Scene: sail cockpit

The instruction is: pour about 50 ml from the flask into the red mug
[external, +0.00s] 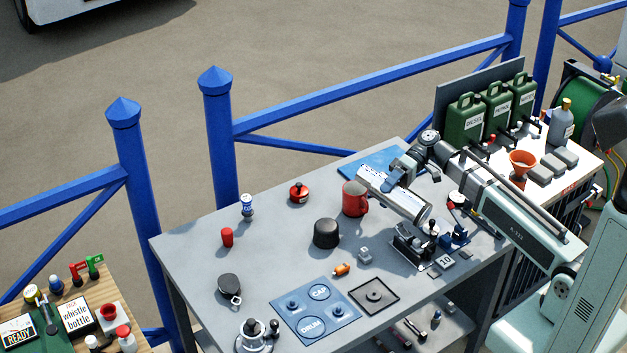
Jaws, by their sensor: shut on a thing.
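The flask (408,205), a silver cylinder with a pale printed band, is held tilted well over towards horizontal. Its upper-left end is close to the mug's rim and partly overlaps it in this view; I cannot tell whether they touch. My gripper (396,181) is shut on the flask around its middle, coming from the upper right. The flask's mouth and any liquid stream are too small to make out, and the mug's inside is mostly hidden.
A black cup-like cap (326,233) stands in front of the mug. A red round tin (299,192) and a red cylinder (227,237) are to the left. A black metal fixture (413,248) lies below the flask. Green canisters (497,103) stand behind my arm. The table's left-middle is fairly clear.

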